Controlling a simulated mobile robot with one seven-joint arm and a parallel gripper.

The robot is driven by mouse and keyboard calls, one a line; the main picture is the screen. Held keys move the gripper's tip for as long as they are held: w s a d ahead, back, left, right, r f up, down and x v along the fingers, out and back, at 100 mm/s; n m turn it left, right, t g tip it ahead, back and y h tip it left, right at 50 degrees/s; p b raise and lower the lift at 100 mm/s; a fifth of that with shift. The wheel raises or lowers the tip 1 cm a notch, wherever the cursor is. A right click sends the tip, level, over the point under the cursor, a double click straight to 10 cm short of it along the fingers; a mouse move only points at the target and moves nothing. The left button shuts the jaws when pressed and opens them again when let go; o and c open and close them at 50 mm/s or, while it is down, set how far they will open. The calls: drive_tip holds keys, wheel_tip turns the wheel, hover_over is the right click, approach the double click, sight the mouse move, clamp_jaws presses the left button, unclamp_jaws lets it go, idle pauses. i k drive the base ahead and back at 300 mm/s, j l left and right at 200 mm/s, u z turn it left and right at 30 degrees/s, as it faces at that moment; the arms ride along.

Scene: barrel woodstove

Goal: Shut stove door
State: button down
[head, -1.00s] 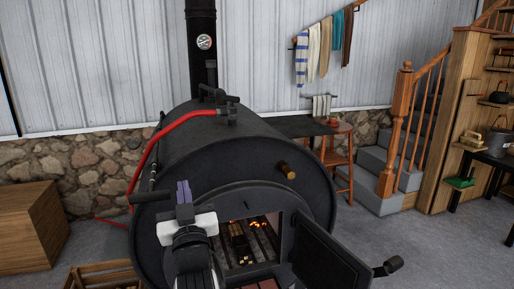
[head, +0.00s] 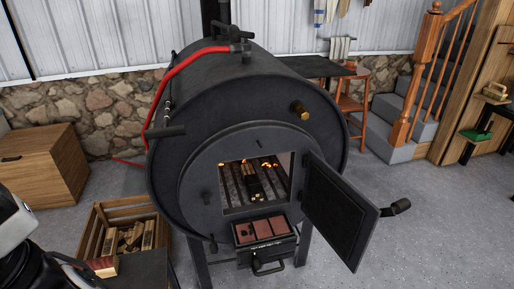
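The black barrel stove (head: 185,100) stands in the middle of the head view. Its square door (head: 341,212) hangs wide open, swung out to the right of the firebox opening. A dark handle (head: 397,207) sticks out from the door's free edge. Inside the opening (head: 255,182), logs lie on a grate with glowing embers. Part of my arm shows at the lower left edge, well apart from the door. My gripper's fingers cannot be made out there.
An ash drawer with reddish contents (head: 262,229) juts out below the opening. A wooden crate of firewood (head: 125,235) and a wooden cabinet (head: 40,170) stand at left. A red hose (head: 190,67) runs over the barrel. The floor right of the door is clear.

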sight(348, 221)
drive_tip(key=l+u, duration=0.15)
drive_tip(key=u, duration=0.45)
drive_tip(key=l+u, duration=0.3)
drive_tip(key=l, duration=0.15)
drive_tip(key=l+u, duration=0.3)
drive_tip(key=l, duration=0.15)
drive_tip(key=k+l+u, duration=0.1)
drive_tip(key=l, duration=0.3)
drive_tip(key=k+l, duration=0.1)
drive_tip(key=l, duration=0.3)
drive_tip(key=k+l+u, duration=0.15)
drive_tip(key=l, duration=0.25)
drive_tip(key=k+l, duration=0.1)
drive_tip(key=l, duration=0.3)
drive_tip(key=k+l+u, duration=0.15)
drive_tip(key=l, duration=0.2)
drive_tip(key=k+l, duration=0.1)
drive_tip(key=l, duration=0.2)
drive_tip(key=k+l, duration=0.1)
drive_tip(key=l, duration=0.25)
drive_tip(key=k+l, duration=0.1)
drive_tip(key=l, duration=0.2)
drive_tip(key=l+z, duration=0.35)
drive_tip(key=k+l, duration=0.05)
